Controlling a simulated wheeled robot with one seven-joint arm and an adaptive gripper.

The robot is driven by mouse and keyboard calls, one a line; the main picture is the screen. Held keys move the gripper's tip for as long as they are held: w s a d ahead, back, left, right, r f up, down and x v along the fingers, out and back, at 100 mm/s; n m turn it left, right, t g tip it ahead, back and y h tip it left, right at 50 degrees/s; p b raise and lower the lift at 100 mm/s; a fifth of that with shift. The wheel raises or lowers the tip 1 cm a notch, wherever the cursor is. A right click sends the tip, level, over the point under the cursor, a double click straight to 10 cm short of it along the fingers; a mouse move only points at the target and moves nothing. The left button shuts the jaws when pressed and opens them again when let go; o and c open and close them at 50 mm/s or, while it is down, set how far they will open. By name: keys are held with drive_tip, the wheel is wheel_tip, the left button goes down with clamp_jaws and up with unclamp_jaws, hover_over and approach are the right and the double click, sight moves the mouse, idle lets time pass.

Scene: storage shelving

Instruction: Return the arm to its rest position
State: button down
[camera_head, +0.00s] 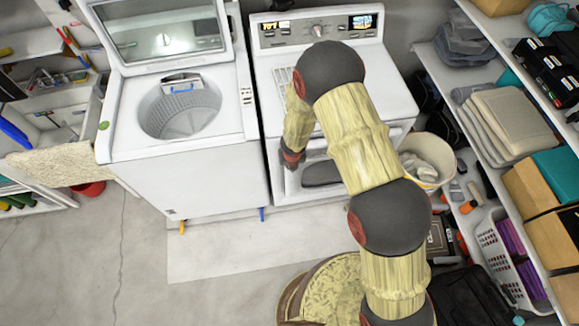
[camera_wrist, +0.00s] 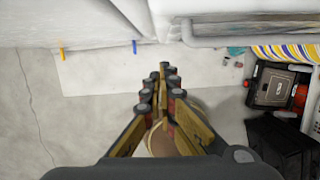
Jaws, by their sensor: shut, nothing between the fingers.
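My arm (camera_head: 362,135) rises from the lower right of the head view, bends at a dark joint over the dryer and comes down in front of it. My gripper (camera_head: 292,160) hangs at its end, in front of the dryer's front, and looks small and dark there. In the wrist view my gripper (camera_wrist: 168,74) points away from the camera, with its two fingers drawn together at the tips. Nothing shows between them. The floor lies beyond the fingers.
An open-lidded washer (camera_head: 190,170) stands left of the dryer (camera_head: 345,60). A bucket (camera_head: 428,160) and loaded shelves (camera_head: 490,195) crowd the right. A black case (camera_wrist: 280,145) shows at right in the wrist view. Bare floor (camera_head: 110,260) lies at left.

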drive_tip(key=shift+v, duration=0.8)
drive_tip(key=shift+f, duration=0.1)
